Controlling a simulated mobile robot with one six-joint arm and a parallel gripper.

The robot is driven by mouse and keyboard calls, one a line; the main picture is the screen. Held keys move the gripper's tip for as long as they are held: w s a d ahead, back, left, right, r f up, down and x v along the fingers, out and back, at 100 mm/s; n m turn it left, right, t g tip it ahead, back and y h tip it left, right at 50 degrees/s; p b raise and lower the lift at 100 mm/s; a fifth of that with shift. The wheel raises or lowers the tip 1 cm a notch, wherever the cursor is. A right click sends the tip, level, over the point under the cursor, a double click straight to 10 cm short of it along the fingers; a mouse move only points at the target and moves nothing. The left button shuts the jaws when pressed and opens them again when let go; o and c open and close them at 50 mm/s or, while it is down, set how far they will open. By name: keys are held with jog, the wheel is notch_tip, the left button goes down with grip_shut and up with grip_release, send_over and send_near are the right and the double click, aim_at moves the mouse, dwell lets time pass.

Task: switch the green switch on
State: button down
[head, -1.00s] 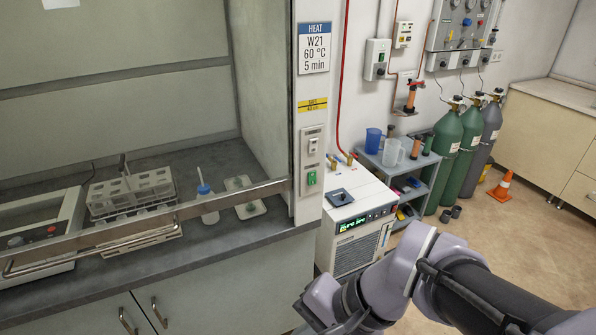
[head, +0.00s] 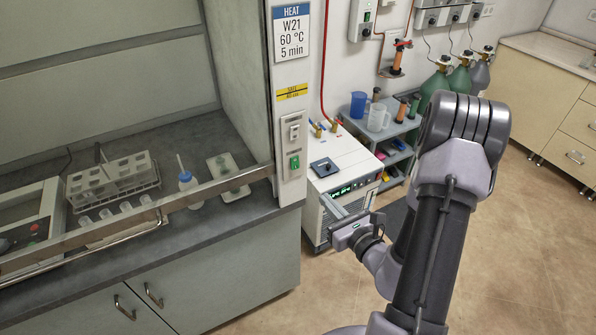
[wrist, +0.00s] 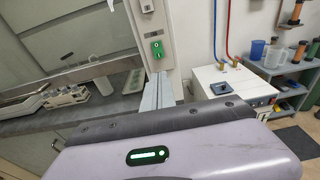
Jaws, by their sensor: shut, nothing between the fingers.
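The green switch (head: 294,162) sits in the lower part of a pale switch plate on the fume hood's right post. It also shows in the wrist view (wrist: 157,48), above the fingertips. Its on or off position is too small to tell. My gripper (head: 327,203) is to the right of the post and lower than the switch in the head view. In the wrist view my gripper's fingers (wrist: 155,84) lie side by side, shut and empty, pointing toward the post just below the switch. They appear apart from the switch.
A white switch (head: 294,131) sits above the green one. The hood's sash rail (head: 215,190) runs left from the post. A white chiller (head: 345,160) stands close behind my gripper, with a cart (head: 395,153) beyond. Open floor lies to the right.

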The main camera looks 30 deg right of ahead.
jog(key=b, duration=1)
send_near(296, 168)
jog(key=w, duration=0.6)
jog(key=shift+w+a+f, duration=0.15)
jog(key=shift+w+f, duration=0.25)
